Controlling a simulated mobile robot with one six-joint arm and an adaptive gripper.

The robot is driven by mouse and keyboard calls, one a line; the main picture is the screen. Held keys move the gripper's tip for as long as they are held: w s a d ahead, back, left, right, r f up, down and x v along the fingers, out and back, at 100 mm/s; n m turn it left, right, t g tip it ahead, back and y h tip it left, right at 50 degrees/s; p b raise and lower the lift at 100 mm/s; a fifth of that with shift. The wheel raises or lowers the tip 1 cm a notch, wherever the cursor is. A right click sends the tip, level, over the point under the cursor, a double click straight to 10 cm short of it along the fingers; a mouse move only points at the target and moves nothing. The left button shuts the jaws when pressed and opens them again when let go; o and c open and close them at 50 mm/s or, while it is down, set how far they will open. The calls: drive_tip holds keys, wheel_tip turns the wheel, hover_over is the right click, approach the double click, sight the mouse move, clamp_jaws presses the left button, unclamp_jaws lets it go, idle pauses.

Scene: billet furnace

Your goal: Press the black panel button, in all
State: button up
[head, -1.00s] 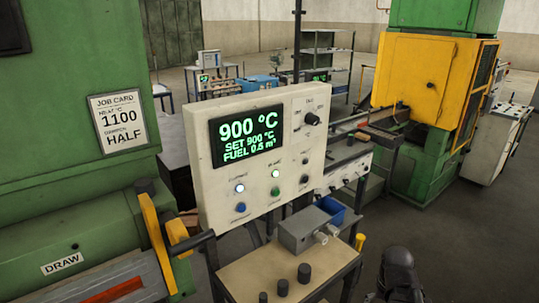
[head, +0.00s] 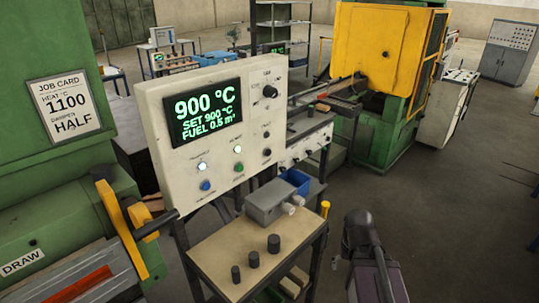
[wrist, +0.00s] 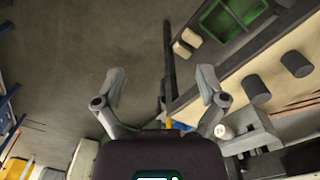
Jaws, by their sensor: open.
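The cream control panel (head: 165,170) stands left of centre in the head view. Its black button (head: 267,152) is at the lower right, below a small dark fitting (head: 266,134) and a black knob (head: 270,91). A green button (head: 239,167) and a blue button (head: 205,185) sit further left, each under a lit lamp. The display (head: 208,110) reads 900 °C, SET 900 °C, FUEL 0.5 m³. My gripper (wrist: 161,72) is open and empty in the wrist view, apart from the panel. My arm shows at the lower right in the head view.
A job card (head: 65,106) reads heat 1100, damper half. A beige-topped table (head: 215,245) with dark cylinders and a grey box (head: 270,200) stands below the panel. A yellow and green machine (head: 385,50) is behind right. Floor at the right is clear.

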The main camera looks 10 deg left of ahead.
clamp_jaws()
idle(1.2)
